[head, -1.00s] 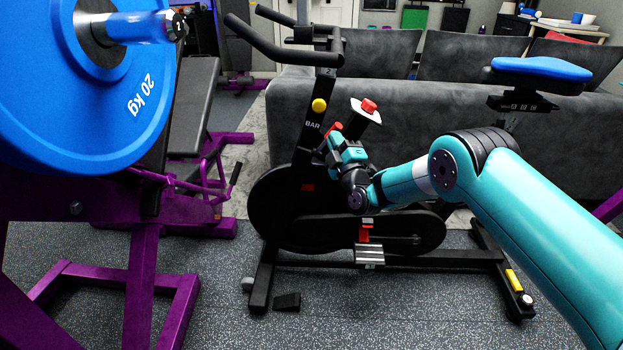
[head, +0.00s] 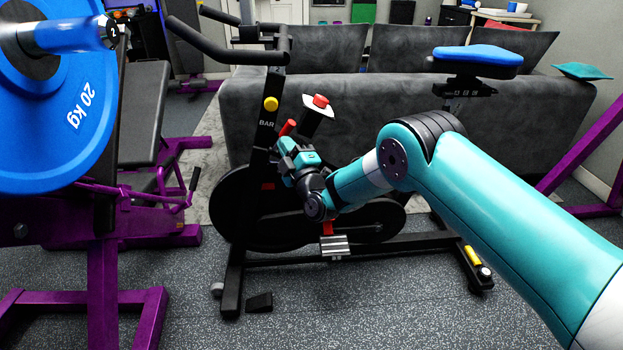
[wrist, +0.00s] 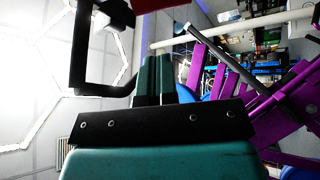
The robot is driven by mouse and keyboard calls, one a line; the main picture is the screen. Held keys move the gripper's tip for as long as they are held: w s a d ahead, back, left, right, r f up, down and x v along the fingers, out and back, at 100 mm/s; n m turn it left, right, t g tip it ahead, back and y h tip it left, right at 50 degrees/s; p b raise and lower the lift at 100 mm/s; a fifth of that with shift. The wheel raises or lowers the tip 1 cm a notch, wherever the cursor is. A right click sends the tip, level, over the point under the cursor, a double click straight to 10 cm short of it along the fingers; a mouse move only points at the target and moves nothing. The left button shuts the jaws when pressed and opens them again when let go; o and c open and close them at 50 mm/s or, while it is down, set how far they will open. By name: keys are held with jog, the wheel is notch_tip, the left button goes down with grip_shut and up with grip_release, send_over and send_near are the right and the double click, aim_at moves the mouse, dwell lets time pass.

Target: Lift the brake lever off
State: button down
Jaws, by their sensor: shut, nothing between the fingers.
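The exercise bike (head: 262,140) stands in front of the sofa. A short red-tipped lever (head: 288,127) shows on its front post, and a red knob (head: 320,101) sits on a pale and black plate just to the right. I cannot tell for certain which is the brake lever. My gripper (head: 284,146) is shut and empty beside the post, just below the red lever tip. Whether it touches the lever is unclear. In the wrist view my shut teal fingers (wrist: 155,78) point up, and a dark red patch shows at the top edge.
A purple weight bench (head: 102,265) with a blue 20 kg plate (head: 60,100) stands close on the left. The black handlebar (head: 235,52) is above my gripper. The blue saddle (head: 478,55) is to the right. Grey floor (head: 370,310) is clear in front.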

jog(key=b+v, duration=0.9)
jog(key=b, duration=1)
jog(key=shift+s+f, duration=0.15)
jog(key=shift+f, duration=0.35)
